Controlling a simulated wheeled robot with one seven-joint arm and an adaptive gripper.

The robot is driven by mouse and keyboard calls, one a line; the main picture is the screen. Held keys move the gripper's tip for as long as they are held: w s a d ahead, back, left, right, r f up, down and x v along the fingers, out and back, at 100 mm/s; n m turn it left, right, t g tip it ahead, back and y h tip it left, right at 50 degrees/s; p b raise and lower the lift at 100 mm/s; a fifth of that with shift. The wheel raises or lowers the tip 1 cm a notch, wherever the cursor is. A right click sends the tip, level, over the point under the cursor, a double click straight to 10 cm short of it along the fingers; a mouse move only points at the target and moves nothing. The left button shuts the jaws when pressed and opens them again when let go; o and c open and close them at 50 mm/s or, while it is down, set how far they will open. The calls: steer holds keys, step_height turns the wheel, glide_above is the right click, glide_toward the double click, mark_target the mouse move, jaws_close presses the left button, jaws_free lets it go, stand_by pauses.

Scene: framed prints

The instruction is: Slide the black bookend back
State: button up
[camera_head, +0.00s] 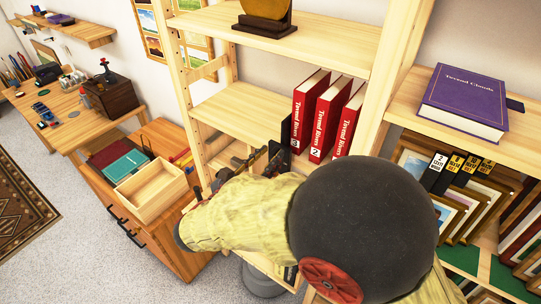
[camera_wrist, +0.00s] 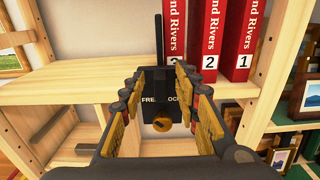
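The black bookend (camera_wrist: 159,40) stands upright on the middle shelf in the wrist view, just left of the red books. Its front block carries lettering that reads "FREE" and partly "LOCK", with a round brass knob (camera_wrist: 162,124) below. In the head view the bookend (camera_head: 286,131) shows as a dark plate beside book 3. My gripper (camera_wrist: 160,79) is open, its fingers spread left and right of the block and knob in the picture. I cannot tell whether they touch. In the head view my gripper (camera_head: 259,162) is at the shelf's front, partly hidden by my arm.
Red books (camera_head: 327,117) numbered 3, 2 and 1 stand to the right of the bookend. The shelf (camera_head: 240,108) is bare to its left. A wooden upright (camera_head: 398,65) bounds the right side. A purple book (camera_head: 465,97) lies on the neighbouring shelf, above framed prints.

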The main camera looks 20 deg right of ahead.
steer(key=shift+w+d, duration=0.4)
steer(key=shift+d, duration=0.15)
steer(key=c, duration=0.3)
jaws_close()
stand_by(0.3)
